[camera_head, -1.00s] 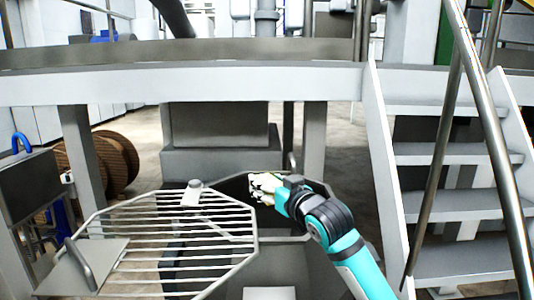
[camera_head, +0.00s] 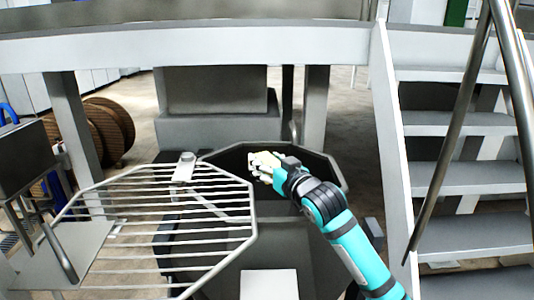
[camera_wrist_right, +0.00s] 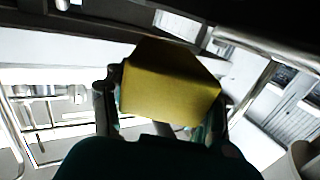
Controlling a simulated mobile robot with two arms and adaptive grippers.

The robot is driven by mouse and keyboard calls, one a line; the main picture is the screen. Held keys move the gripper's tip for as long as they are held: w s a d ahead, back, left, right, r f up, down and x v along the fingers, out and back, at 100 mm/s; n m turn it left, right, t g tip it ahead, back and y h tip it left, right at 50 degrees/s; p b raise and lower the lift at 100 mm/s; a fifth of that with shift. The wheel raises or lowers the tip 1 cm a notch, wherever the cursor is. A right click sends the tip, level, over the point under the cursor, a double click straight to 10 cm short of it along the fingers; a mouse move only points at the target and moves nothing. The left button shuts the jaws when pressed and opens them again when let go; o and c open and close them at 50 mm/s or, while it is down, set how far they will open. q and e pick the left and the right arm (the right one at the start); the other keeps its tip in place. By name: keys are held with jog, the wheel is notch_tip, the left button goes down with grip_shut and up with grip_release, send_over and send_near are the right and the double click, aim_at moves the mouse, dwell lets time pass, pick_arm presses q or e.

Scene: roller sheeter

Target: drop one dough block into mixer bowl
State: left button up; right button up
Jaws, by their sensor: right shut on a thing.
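My right gripper (camera_head: 266,172) is shut on a pale yellow dough block (camera_head: 262,160). The block (camera_wrist_right: 168,82) fills the middle of the right wrist view between the two fingers. In the head view the gripper and block are over the opening of the dark grey octagonal mixer bowl (camera_head: 338,172). The block's height above the bowl cannot be judged. The bowl's barred grate lid (camera_head: 190,213) stands to the left, its bars covering part of the view of the bowl. My left gripper is not in view.
A metal staircase (camera_head: 458,180) with a handrail stands close on the right of my arm. A grey platform beam (camera_head: 180,48) runs across behind the bowl. A white block-like surface (camera_head: 269,284) is at the bottom centre. Wooden cable reels (camera_head: 108,130) stand at the back left.

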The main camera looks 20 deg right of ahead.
jog(key=shift+f, duration=0.1)
jog(key=o, duration=1.5)
jog(key=shift+c, duration=0.2)
notch_tip(320, 180, up, 10)
